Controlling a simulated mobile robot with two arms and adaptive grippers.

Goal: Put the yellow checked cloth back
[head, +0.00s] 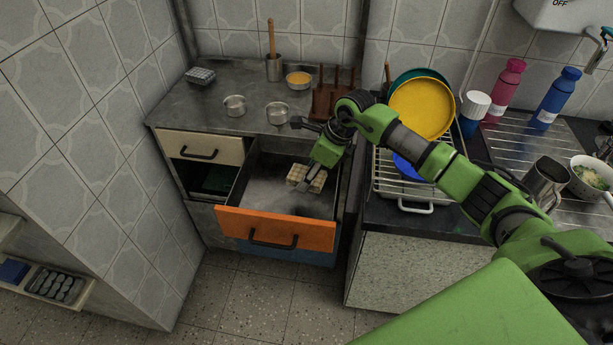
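The yellow checked cloth (298,174) is a small folded pad inside the open orange-fronted drawer (276,229), towards its right side. My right arm reaches in from the right and bends down into the drawer. My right gripper (311,184) is at the cloth, with its fingers over the cloth's right part. The fingers are small and overlap the cloth, so I cannot tell whether they are closed on it, or whether the cloth rests on the drawer floor. My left gripper is not in view.
On the counter (235,83) stand two steel tumblers (234,106) (277,114), a wooden rack (327,100) and a grey checked cloth (200,76). A dish rack with a yellow plate (421,108) stands right of the drawer. The drawer's left part is bare.

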